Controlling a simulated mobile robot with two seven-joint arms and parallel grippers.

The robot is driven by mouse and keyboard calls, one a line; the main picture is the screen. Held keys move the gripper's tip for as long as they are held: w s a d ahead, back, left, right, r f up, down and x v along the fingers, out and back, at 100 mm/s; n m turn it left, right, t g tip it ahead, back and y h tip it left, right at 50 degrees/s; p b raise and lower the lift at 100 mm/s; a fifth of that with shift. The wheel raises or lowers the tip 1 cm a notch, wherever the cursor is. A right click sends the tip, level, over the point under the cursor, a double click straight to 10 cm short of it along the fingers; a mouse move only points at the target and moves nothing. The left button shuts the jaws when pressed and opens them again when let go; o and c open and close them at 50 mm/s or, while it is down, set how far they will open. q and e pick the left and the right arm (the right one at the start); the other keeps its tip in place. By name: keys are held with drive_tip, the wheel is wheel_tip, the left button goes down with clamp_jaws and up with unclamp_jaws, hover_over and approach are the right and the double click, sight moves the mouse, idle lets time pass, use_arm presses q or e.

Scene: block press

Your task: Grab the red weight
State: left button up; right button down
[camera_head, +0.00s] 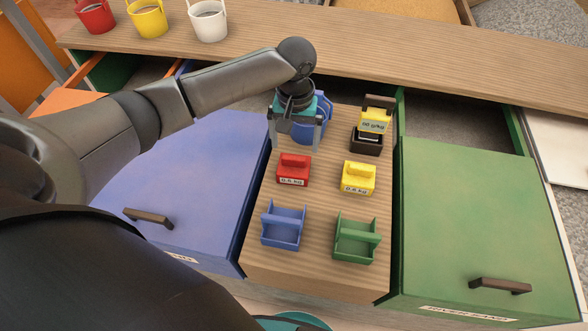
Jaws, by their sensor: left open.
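The red weight (293,168) is a small block with a raised grip and a white label. It stands on the wooden surface between the blue and green drawers. My left gripper (295,146) is open and points down just behind the red weight, with nothing visibly held. Whether its fingers touch the weight cannot be told. My right gripper is not in view.
A yellow weight (358,178) stands right of the red one. A blue holder (284,226) and a green holder (356,239) stand in front.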

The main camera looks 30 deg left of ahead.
sight(294, 157)
use_arm(q)
drive_tip(key=shift+a+f+b, duration=0.15)
drive_tip(key=shift+f+b, duration=0.6)
drive_tip(key=shift+f, duration=2.25)
drive_tip(key=shift+s, duration=0.1)
clamp_jaws()
drive_tip(key=shift+r, duration=0.1)
